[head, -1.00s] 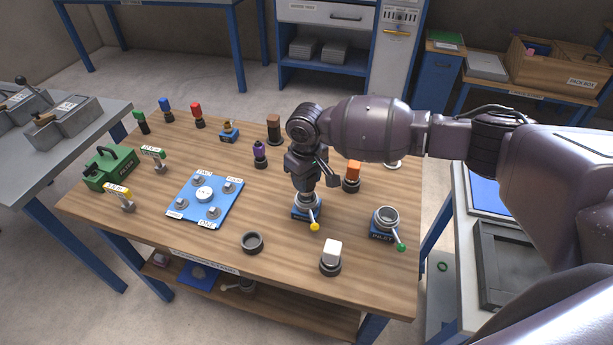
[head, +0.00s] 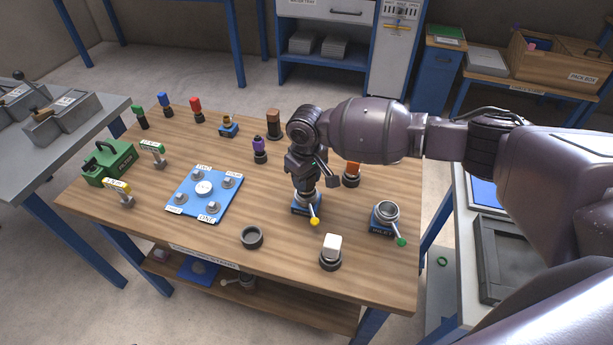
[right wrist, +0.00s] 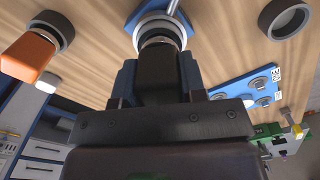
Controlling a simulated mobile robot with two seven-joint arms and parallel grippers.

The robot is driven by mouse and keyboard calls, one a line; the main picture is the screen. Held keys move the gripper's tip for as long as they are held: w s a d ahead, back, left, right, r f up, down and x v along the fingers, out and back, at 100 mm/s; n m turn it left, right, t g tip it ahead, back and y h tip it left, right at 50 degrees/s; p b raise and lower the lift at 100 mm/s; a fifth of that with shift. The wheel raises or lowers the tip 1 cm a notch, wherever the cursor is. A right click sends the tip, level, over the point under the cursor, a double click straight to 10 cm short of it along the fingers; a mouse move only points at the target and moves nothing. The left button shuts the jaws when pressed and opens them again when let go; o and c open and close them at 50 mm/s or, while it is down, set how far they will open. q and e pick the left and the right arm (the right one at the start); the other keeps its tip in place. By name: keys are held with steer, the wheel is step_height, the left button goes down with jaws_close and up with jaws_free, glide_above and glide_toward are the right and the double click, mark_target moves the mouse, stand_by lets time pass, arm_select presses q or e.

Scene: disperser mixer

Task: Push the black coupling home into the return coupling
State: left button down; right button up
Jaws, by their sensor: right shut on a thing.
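The return coupling is a metal ring on a small blue base (head: 304,209) with a yellow-tipped lever (head: 314,221), near the middle front of the wooden table. My right gripper (head: 304,184) points down right above it. In the right wrist view the jaws are shut on the black coupling (right wrist: 160,72). Its metal end meets the mouth of the return coupling (right wrist: 160,24) and looks roughly in line with it. How deep it sits cannot be told. My left gripper is not in view.
The inlet coupling (head: 387,213) with a green-tipped lever stands to the right. A white-topped plug (head: 331,247) and a dark ring (head: 251,237) stand in front. An orange-topped plug (head: 352,179) is close behind, partly hidden by my arm. A blue plate (head: 205,207) lies left.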

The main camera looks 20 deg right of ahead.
steer(key=shift+f, duration=0.45)
steer(key=o, duration=1)
steer(key=shift+o, duration=0.6)
steer(key=shift+r, duration=0.1)
steer(key=shift+r, duration=0.3)
step_height(320, 180, up, 10)
steer(key=shift+r, duration=0.1)
